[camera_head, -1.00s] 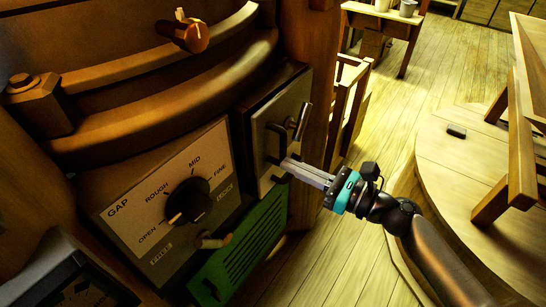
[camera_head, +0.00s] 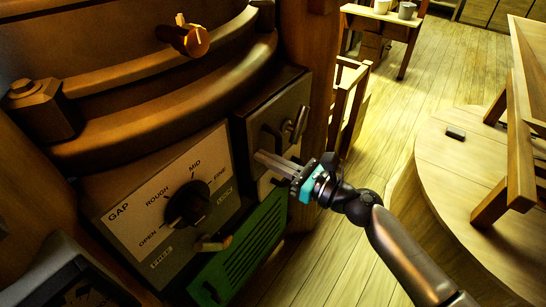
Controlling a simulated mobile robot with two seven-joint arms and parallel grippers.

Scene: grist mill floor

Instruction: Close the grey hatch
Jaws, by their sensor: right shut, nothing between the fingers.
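The grey hatch (camera_head: 292,104) is a flat grey panel on the front of the mill housing, right of the gap dial, with a dark handle and a metal latch lever (camera_head: 300,123) on it. It looks about flush with its frame, but I cannot tell whether it is fully closed. My right gripper (camera_head: 258,155) is shut and empty. My left gripper is not in view.
A gap dial (camera_head: 188,204) on a pale plate sits left of the hatch, with a green slotted panel (camera_head: 240,258) below. A wooden post (camera_head: 322,80) stands right of the hatch. A round wooden platform (camera_head: 470,170) lies at the right, with open plank floor between.

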